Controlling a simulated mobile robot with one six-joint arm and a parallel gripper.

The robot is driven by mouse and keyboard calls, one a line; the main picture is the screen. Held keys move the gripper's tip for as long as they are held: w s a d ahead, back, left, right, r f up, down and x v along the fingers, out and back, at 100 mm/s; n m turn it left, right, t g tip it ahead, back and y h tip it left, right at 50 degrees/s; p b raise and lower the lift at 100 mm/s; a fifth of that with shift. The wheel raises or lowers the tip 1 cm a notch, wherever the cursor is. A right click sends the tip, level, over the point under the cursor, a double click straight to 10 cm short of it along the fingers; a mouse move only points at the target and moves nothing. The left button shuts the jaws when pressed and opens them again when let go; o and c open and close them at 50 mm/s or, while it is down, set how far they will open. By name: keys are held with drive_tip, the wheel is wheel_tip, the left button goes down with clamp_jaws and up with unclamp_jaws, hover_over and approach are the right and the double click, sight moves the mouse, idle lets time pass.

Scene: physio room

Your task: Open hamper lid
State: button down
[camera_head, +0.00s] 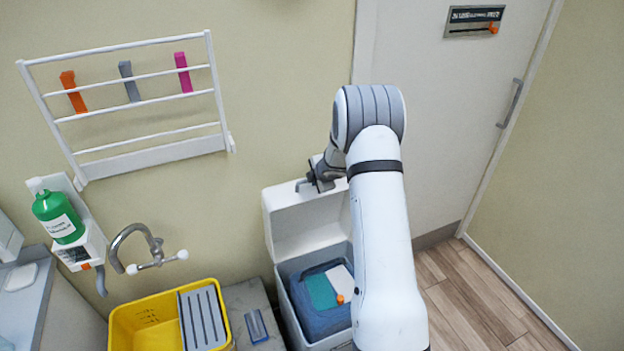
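The white hamper (292,317) stands against the wall beside the counter, partly hidden behind my arm. Its white lid (296,222) stands raised, close to upright, at the back of the hamper. The opening shows blue-grey, teal and white contents with a small orange piece. A small grey handle (300,185) shows at the lid's top edge. My gripper (314,184) is at that top edge, right beside the handle. Its fingers are small and partly hidden by my wrist, so I cannot tell whether they are shut or touch the handle.
A yellow tub (140,318) with a grey slatted piece stands left of the hamper, below a tap (140,250). A white wall rack (150,160) and a green bottle (58,218) hang at left. A door (455,110) and clear wooden floor (480,295) are at right.

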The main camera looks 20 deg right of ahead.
drive_tip(key=shift+d, duration=0.2)
drive_tip(key=c, duration=1.6)
unclamp_jaws()
drive_tip(key=shift+d, duration=0.1)
drive_tip(key=shift+o, duration=0.3)
drive_tip(key=shift+a, duration=0.2)
drive_tip(key=v, duration=0.8)
